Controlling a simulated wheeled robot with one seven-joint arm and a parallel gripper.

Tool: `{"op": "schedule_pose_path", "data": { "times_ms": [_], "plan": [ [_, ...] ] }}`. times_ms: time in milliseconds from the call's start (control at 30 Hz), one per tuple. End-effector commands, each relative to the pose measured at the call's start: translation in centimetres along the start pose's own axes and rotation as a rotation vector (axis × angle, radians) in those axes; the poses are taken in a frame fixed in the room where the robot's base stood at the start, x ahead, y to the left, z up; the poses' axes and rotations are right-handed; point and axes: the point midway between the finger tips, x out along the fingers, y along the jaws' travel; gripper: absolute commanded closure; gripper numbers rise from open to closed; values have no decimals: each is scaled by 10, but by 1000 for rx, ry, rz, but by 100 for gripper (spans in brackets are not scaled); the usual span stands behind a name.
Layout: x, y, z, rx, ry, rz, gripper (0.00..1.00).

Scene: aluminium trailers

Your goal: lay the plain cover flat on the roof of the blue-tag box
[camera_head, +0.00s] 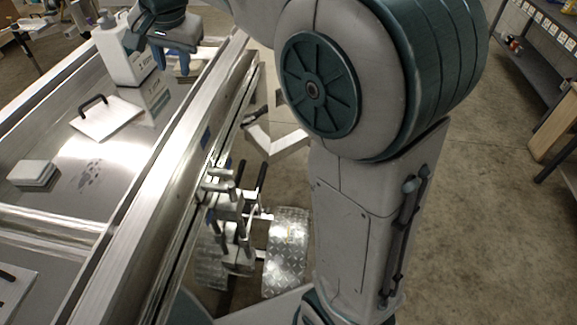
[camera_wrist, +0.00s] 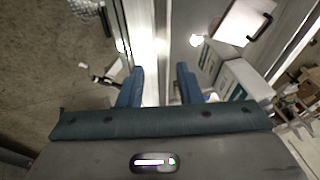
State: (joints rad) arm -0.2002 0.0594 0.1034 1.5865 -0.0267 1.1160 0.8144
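A white flat cover with a black handle (camera_head: 108,118) lies on the shiny trailer bed; it also shows at the top of the wrist view (camera_wrist: 243,20). Another pale cover with a black handle (camera_head: 12,292) is cut off at the lower left. I cannot tell which cover is the plain one. No blue-tag box can be made out. My gripper (camera_head: 172,66) is beside a white jug-like container, over the trailer's side rail. In the wrist view its blue fingers (camera_wrist: 159,85) are apart with nothing between them.
The white container (camera_head: 122,55) stands on the bed with its reflection beside it. A small white block (camera_head: 34,173) lies at the left. The metal side rail (camera_head: 165,190) edges the bed. A grey shelf (camera_head: 540,60) stands at the right; the concrete floor between is largely clear.

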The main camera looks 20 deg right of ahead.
Motion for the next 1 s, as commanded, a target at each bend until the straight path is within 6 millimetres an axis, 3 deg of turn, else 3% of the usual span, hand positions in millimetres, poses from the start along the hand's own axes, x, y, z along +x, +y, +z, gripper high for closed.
{"op": "schedule_pose_path", "data": {
  "times_ms": [33, 267, 400, 600, 800, 1000],
  "plan": [
    [-4, 22, 8, -33, 7, 11, 68],
    [-7, 116, 51, -217, 19, 56, 68],
    [-1, 171, 86, -325, 16, 78, 68],
    [15, 231, 136, -455, 5, 97, 68],
    [26, 257, 161, -519, -2, 102, 68],
    [27, 260, 164, -528, -6, 103, 68]
  ]
}}
